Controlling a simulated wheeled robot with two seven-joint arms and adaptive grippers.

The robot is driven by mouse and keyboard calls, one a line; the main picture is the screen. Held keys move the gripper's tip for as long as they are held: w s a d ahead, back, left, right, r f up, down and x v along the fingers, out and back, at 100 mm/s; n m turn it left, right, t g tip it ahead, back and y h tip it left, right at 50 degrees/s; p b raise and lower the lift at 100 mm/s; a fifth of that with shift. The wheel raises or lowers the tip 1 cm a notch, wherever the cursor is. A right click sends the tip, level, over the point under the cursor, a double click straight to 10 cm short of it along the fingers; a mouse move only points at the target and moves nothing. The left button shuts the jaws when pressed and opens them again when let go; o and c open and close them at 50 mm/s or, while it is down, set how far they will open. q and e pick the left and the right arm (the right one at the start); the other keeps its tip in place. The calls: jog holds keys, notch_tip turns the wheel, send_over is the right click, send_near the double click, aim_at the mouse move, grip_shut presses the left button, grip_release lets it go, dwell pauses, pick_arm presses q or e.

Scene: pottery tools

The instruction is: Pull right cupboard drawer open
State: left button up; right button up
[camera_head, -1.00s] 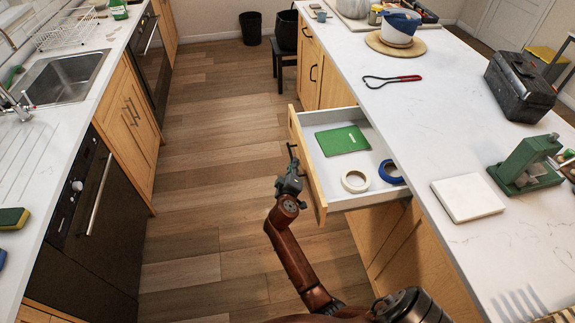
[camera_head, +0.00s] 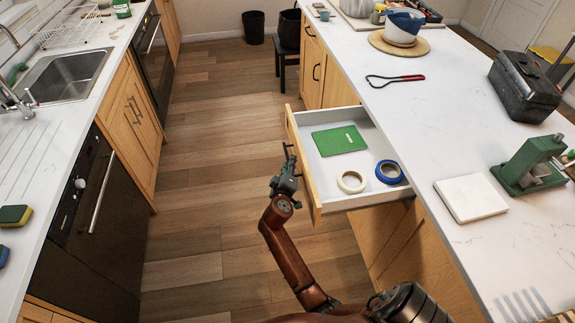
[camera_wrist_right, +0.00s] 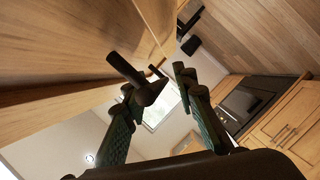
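The right cupboard drawer (camera_head: 305,168) is pulled well out from the island, with its wooden front towards the aisle. My right gripper (camera_head: 287,166) is at the outer side of this front, by the dark drawer handle. In the right wrist view the handle (camera_wrist_right: 126,70) stands out from the wood beside the left finger of the gripper (camera_wrist_right: 163,88). The fingertips are apart, with a clear gap to the right finger. Whether the left finger touches the handle is hard to tell. My left gripper is not in view.
The drawer holds a green booklet (camera_head: 339,140), a cream tape roll (camera_head: 351,181) and a blue tape roll (camera_head: 389,172). The floor aisle (camera_head: 205,150) left of the drawer is clear. The oven and sink counter (camera_head: 75,110) bounds the aisle on the left.

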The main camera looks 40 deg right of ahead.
notch_tip(320, 180, up, 9)
jog(key=shift+r, duration=0.1)
jog(key=shift+s+r, duration=0.1)
jog(key=shift+r, duration=0.25)
jog(key=shift+d, duration=0.1)
jog(key=shift+r, duration=0.1)
dwell(0.4)
